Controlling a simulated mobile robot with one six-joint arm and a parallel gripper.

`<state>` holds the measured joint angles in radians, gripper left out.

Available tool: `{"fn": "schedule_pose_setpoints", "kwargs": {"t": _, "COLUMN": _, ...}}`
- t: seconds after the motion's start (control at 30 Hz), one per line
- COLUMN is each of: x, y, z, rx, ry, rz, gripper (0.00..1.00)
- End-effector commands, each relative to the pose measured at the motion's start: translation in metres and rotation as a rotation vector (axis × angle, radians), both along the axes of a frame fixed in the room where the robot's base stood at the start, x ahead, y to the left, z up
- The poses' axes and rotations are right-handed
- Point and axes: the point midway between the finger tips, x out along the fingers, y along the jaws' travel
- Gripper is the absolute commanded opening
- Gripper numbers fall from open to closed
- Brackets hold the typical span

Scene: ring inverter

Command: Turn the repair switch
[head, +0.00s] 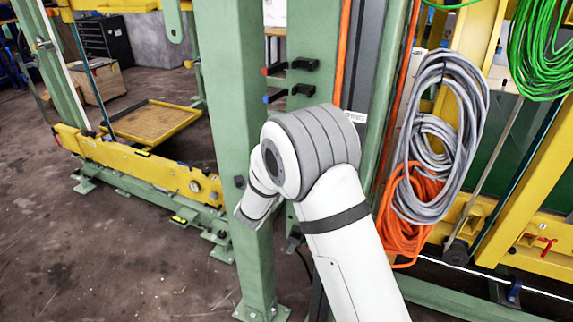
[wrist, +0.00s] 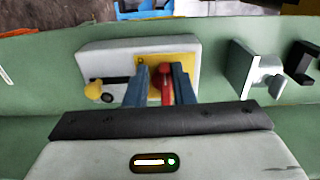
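In the wrist view, a pale grey switch box (wrist: 109,59) is fixed to a green beam. It has a yellow plate (wrist: 179,59) with a red switch handle (wrist: 166,82) on it. My gripper (wrist: 161,76) is in front of the plate, its two blue-grey fingers on either side of the red handle. The fingers stand apart, and some yellow shows between the left finger and the handle. The right finger is very close to the handle; I cannot tell whether it touches. In the head view the gripper and the switch are hidden behind the green post.
A yellow knob (wrist: 95,89) sits on the box's left. A metal bracket (wrist: 256,75) and a black hook project from the beam at right. In the head view, a green post (head: 235,150) stands beside my arm, with grey cables (head: 441,140) hanging at right. Floor is clear at lower left.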

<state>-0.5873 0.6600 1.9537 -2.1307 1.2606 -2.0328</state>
Motion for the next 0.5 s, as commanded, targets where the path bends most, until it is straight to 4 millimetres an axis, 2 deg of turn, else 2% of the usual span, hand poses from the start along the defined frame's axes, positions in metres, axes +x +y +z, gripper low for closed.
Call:
{"fn": "schedule_pose_setpoints", "kwargs": {"t": 0.1, "x": 0.0013, "y": -0.0006, "z": 0.0034, "rx": 0.002, "ry": -0.007, "rz": -0.002, "gripper": 0.33}}
{"fn": "schedule_pose_setpoints", "kwargs": {"t": 0.5, "x": 0.0003, "y": 0.002, "z": 0.0051, "rx": 0.003, "ry": -0.01, "rz": 0.003, "gripper": 0.33}}
